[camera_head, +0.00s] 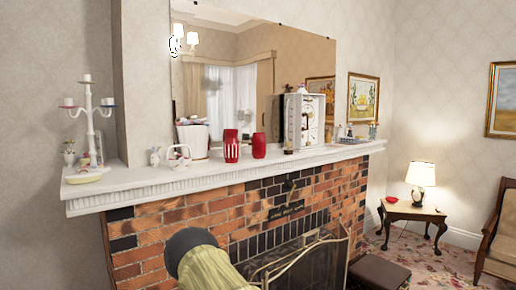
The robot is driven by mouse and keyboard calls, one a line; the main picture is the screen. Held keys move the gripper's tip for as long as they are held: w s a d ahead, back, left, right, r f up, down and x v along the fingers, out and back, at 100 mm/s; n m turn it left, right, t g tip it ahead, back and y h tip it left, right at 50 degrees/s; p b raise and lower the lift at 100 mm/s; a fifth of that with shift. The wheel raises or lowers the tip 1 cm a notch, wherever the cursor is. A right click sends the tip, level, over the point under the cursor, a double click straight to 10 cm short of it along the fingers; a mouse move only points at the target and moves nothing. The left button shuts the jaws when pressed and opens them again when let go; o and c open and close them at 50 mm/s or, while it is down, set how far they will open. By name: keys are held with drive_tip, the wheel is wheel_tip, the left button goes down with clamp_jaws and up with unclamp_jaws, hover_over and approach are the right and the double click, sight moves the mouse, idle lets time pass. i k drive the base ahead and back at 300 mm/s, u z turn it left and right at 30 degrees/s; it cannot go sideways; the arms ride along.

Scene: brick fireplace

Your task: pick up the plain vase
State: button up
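The plain vase appears to be the plain red vessel (259,146) standing upright on the white mantel shelf (310,155), in front of the mirror. A red vessel with white stripes (231,146) stands just left of it, with a small gap between them. A yellowish-green rounded part with a dark end (205,265) rises at the bottom, below the mantel; it looks like part of my arm. No gripper fingers show, so I cannot see what my gripper holds.
A white clock (304,120) stands right of the plain vase. A white candelabrum (90,120) and a white basket-like container (193,138) stand to the left. Below are the brick fireplace, a metal fire screen (300,262) and a dark stool (378,273).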

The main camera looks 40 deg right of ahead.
sight(259, 140)
drive_tip(key=z, duration=0.5)
drive_tip(key=k, duration=0.55)
drive_tip(key=z, duration=1.25)
drive_tip(key=i, duration=0.5)
drive_tip(key=z, duration=0.4)
drive_tip(key=i, duration=1.05)
drive_tip(key=u, duration=0.9)
drive_tip(key=i, duration=0.85)
drive_tip(key=u, duration=0.9)
